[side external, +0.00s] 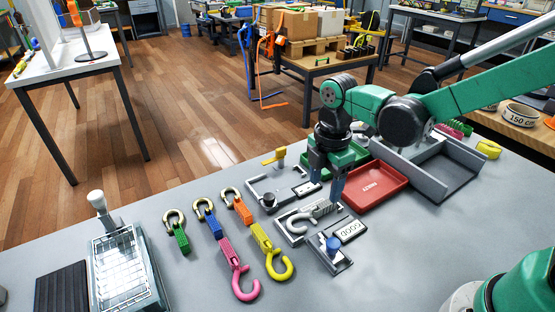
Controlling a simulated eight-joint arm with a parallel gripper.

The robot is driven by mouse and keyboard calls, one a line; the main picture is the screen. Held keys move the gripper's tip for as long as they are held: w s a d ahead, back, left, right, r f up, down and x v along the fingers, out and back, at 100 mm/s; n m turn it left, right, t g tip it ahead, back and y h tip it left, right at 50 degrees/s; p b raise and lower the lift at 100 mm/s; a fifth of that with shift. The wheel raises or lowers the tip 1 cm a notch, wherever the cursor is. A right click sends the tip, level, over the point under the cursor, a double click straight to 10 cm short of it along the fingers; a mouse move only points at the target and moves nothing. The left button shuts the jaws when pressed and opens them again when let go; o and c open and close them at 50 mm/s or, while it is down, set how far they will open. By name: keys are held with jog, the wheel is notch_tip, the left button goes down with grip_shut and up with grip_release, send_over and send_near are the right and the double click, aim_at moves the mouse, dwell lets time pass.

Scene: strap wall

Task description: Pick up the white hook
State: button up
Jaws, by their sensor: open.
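The fingers stand close to the shank. I cannot tell whether they touch the hook or straddle it.
Pink (241,284) and yellow (279,263) hooks on straps lie left of the fixture. A red tray (375,186) and grey bin (440,172) lie right. A wire-mesh box (122,266) stands far left.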

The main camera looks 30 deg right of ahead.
aim_at(322, 205)
jog(key=shift+f, duration=2.65)
grip_shut()
